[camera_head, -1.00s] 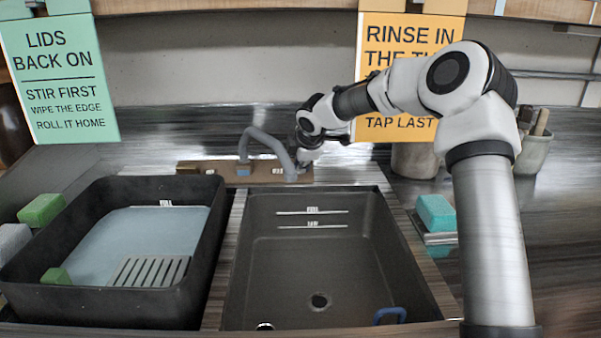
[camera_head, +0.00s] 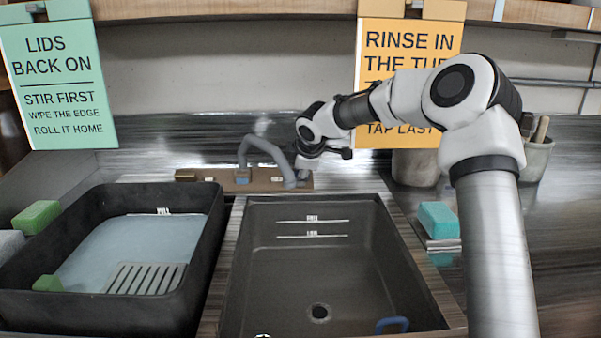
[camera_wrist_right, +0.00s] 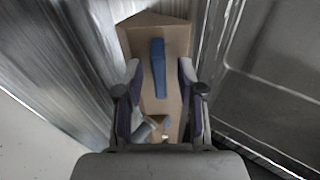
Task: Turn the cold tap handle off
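The blue tap handle (camera_wrist_right: 158,67) shows in the right wrist view as a long lever on the brown tap board (camera_wrist_right: 140,38). My right gripper (camera_wrist_right: 160,68) is open, with one finger on each side of the handle and a gap on both sides. In the head view, my right gripper (camera_head: 302,174) is at the right end of the tap board (camera_head: 190,175), beside the grey curved spout (camera_head: 265,145). The handle is hidden there behind the gripper and spout. A small blue part (camera_head: 242,176) shows at the board's middle. My left gripper is not in view.
The dark sink (camera_head: 270,270) lies in front of the board, with a blue loop (camera_head: 392,325) at its near right. A black tub (camera_head: 208,235) stands left, a teal sponge (camera_head: 438,220) right. Pots (camera_head: 535,160) stand behind right. An orange sign (camera_head: 375,50) hangs behind my arm.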

